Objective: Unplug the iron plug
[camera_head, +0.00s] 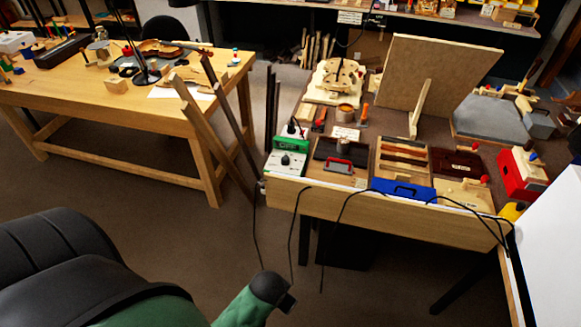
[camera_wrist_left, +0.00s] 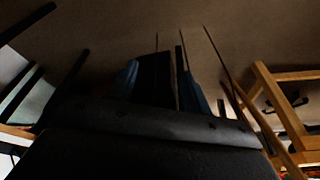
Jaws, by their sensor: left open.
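A green and white control box (camera_head: 288,157) with a dark dial stands at the front left corner of the right-hand workbench. A small dark piece (camera_head: 292,129) sits on its top; I cannot tell if it is the iron plug. Black cables (camera_head: 292,235) hang over the bench's front edge. My left arm (camera_head: 240,306) comes in at the bottom, low and in front of the bench, well apart from the box. In the left wrist view my left gripper (camera_wrist_left: 163,88) is open and empty, over the dark floor. My right gripper is out of view.
The workbench (camera_head: 345,204) carries wooden parts, a blue tray (camera_head: 403,190), a red box (camera_head: 521,174) and an upright board (camera_head: 436,75). Dark bars lean beside its left end. A second wooden table (camera_head: 150,108) stands at the left.

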